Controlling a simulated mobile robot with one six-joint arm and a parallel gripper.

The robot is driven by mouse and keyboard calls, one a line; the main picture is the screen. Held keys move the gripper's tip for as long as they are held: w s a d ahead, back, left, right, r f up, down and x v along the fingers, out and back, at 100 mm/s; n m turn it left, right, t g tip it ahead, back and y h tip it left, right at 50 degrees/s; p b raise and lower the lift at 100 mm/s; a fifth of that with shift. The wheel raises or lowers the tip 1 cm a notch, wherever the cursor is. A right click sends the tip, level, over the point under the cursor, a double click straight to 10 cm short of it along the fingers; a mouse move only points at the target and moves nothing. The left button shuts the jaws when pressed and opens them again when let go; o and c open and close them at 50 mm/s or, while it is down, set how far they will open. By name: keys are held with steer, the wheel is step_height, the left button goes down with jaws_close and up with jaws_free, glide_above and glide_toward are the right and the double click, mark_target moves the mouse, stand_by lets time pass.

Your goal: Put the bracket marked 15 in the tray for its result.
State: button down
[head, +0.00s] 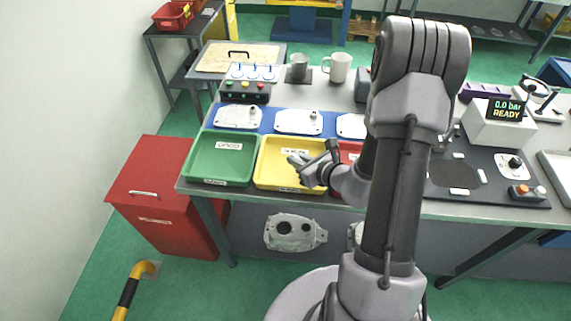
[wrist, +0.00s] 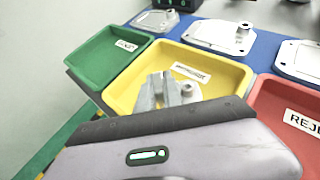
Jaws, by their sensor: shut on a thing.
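My gripper (head: 312,166) is over the yellow tray (head: 262,176), shut on a grey metal bracket (head: 298,160). In the wrist view the bracket (wrist: 188,91) shows partly, in front of the yellow tray (wrist: 215,65); its number cannot be read. I cannot tell whether it touches the tray floor. The green tray (head: 197,168) stands to the left. The red tray (head: 350,148) stands to the right, mostly hidden by my arm in the head view; its label in the wrist view (wrist: 303,122) begins "REJE". The other two labels are too blurred to read.
Behind the trays, pale plates (head: 298,122) with small posts lie on a blue mat (head: 268,118). A control box (head: 243,92), a grey mug (head: 299,66) and a white mug (head: 338,66) stand further back. A display (head: 508,108) reads "0.0 bar READY". A red cabinet (head: 150,190) stands left of the bench.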

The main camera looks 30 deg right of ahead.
mark_target(287, 171)
steer(key=w, duration=0.1)
steer(key=w+a, duration=0.1)
steer(key=w+f, duration=0.1)
steer(key=shift+w+a+b, duration=0.15)
steer(key=shift+a+b, duration=0.15)
steer(key=shift+b, duration=0.05)
step_height(287, 171, down, 3)
steer(key=shift+f+b, duration=0.1)
steer(key=shift+b, duration=0.75)
steer(key=shift+r, duration=0.2)
steer(key=c, duration=1.9)
jaws_free()
steer(key=shift+f, duration=0.2)
steer(key=shift+c, duration=0.2)
steer(key=o, duration=0.4)
steer(key=shift+o, duration=0.2)
steer(key=shift+r, duration=0.1)
